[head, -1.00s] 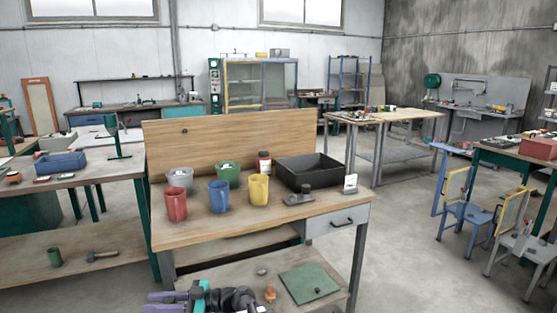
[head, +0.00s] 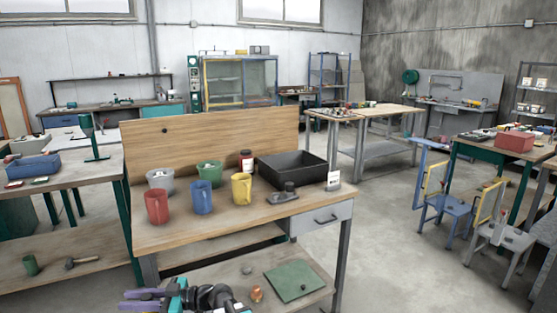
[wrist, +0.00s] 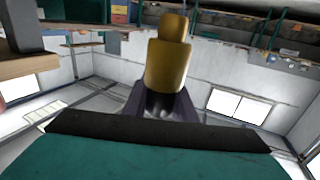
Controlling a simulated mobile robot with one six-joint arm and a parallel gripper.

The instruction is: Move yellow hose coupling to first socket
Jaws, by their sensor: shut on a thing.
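In the wrist view my gripper (wrist: 161,103) is shut on the yellow hose coupling (wrist: 168,66), a stubby yellow piece with a narrower end that stands out beyond the dark fingers. In the head view my gripper (head: 140,300) is at the bottom edge, its purple fingers pointing left, in front of the wooden workbench (head: 215,233). The coupling cannot be made out there. I cannot tell which thing is the first socket; a dark round spot (head: 165,130) shows on the bench's upright board, and a green plate (head: 293,281) with a dark knob lies on the lower shelf.
A small orange piece (head: 256,293) is on the lower shelf near my arm. Open floor (head: 390,240) lies to the right.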

